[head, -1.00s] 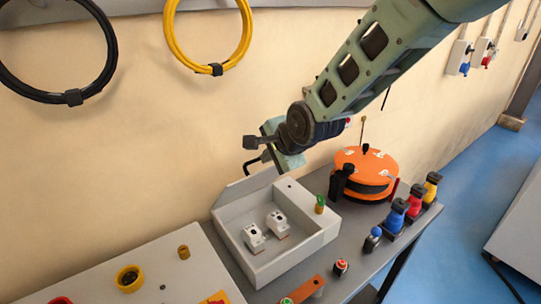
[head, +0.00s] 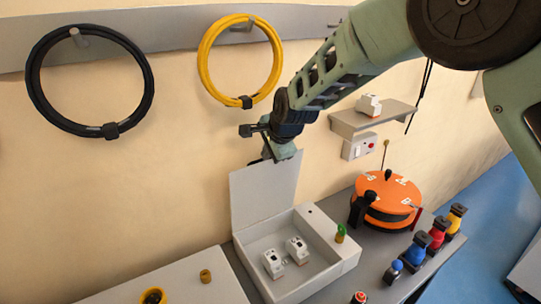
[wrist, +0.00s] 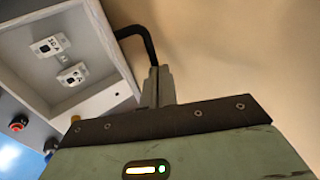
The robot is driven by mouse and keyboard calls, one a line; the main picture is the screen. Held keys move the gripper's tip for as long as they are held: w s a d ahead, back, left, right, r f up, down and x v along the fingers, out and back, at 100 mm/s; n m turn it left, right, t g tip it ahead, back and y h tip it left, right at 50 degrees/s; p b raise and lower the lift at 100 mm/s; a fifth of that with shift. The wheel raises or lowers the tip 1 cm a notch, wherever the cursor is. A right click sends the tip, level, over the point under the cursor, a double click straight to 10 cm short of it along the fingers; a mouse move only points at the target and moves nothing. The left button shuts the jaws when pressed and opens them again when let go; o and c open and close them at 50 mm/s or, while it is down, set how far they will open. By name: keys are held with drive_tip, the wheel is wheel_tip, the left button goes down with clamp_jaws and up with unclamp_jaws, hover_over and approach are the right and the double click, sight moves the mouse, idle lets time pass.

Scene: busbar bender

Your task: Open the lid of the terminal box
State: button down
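The grey terminal box (head: 338,262) sits on the bench against the wall, its interior open to view. Its lid (head: 262,192) stands about upright at the back edge. My gripper (head: 268,150) is at the lid's top edge. In the wrist view, a black bent handle (wrist: 138,32) runs from beside the box to between my fingers (wrist: 158,88), which appear closed on it. The lid looks nearly edge-on there (wrist: 112,48). Two white modules (head: 273,264) (head: 297,250) sit inside the box; they also show in the wrist view (wrist: 50,45) (wrist: 72,75).
A wall shelf (head: 372,118) is right of my gripper. Black (head: 35,75) and yellow (head: 203,50) cable coils hang on the wall.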

drive_tip(key=shift+w+a, duration=0.1)
drive_tip(key=shift+w, duration=0.05)
idle(0.4)
drive_tip(key=b+v, duration=0.5)
drive_tip(key=v, duration=1.2)
drive_tip(key=s+d+f+n+g+h+b, duration=0.1)
drive_tip(key=s+d+f+n, duration=0.3)
drive_tip(key=s, duration=0.6)
drive_tip(key=s+d+f+n+g+h+b, duration=0.1)
drive_tip(key=s+d+f+n+g+b, duration=0.1)
drive_tip(key=s+d+f+n, duration=0.3)
drive_tip(key=s+d+f+n+g+h+b, duration=0.1)
drive_tip(key=s+d+f+n, duration=0.3)
drive_tip(key=s+f+n, duration=0.6)
drive_tip(key=s+f+g+b, duration=0.1)
drive_tip(key=s, duration=0.6)
drive_tip(key=shift+s+d+g, duration=0.15)
drive_tip(key=shift+d+g, duration=0.2)
drive_tip(key=shift+g, duration=0.05)
